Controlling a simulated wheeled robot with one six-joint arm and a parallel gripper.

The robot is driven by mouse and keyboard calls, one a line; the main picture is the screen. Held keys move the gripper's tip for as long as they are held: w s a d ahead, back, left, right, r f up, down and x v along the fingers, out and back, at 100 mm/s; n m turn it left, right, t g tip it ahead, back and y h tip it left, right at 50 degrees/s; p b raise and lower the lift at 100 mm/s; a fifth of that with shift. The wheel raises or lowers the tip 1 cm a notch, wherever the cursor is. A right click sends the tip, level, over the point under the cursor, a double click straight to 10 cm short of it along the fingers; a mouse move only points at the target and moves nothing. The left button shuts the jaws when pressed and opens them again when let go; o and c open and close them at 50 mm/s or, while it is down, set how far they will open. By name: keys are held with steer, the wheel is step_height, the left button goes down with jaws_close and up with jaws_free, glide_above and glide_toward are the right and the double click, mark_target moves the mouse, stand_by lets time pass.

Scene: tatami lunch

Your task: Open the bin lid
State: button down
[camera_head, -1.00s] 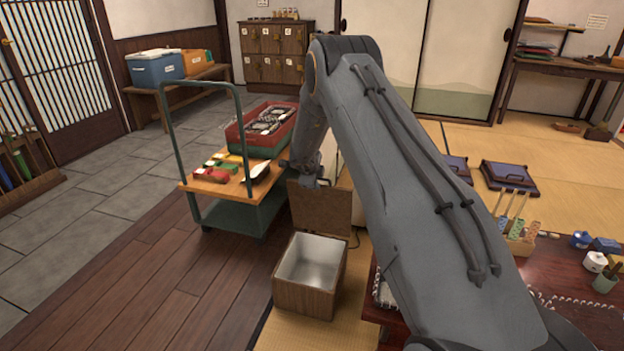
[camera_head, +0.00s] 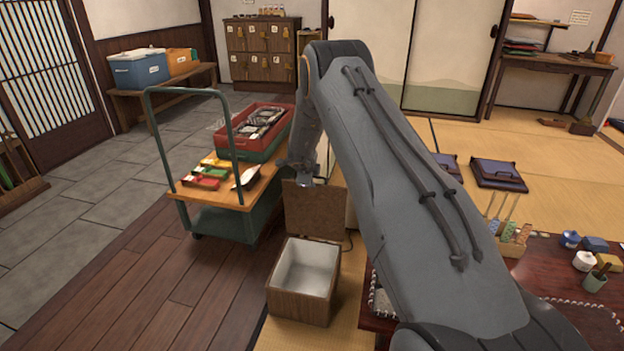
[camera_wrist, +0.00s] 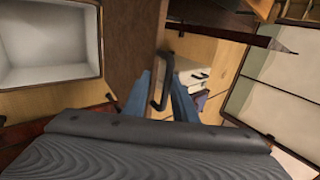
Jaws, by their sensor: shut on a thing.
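The bin (camera_head: 301,306) is a wooden box with a pale, empty-looking inside, standing on the straw mat in the middle of the head view. Its brown lid (camera_head: 314,211) stands up at the far edge, so the mouth is uncovered. My gripper (camera_head: 306,180) is at the lid's upper edge, partly hidden by my arm. In the wrist view, the blue fingers of my gripper (camera_wrist: 164,98) are shut on the dark lid handle (camera_wrist: 167,68). The lid (camera_wrist: 130,45) lies left of the handle there, and the open bin (camera_wrist: 92,68) is at the upper left.
A green cart (camera_head: 226,220) with a red crate (camera_head: 254,146) and colourful items stands close left of the bin. A low dark red table (camera_head: 553,273) with small items is at the right. Plank floor (camera_head: 150,290) is clear at the front left.

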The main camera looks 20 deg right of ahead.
steer(key=shift+s+a+f, duration=0.1)
steer(key=shift+s+f, duration=0.15)
steer(key=shift+f, duration=0.15)
steer(key=c, duration=1.8)
jaws_free()
steer(key=shift+c, duration=0.2)
steer(key=shift+w, duration=0.1)
steer(key=shift+w+r, duration=0.1)
steer(key=shift+r, duration=0.1)
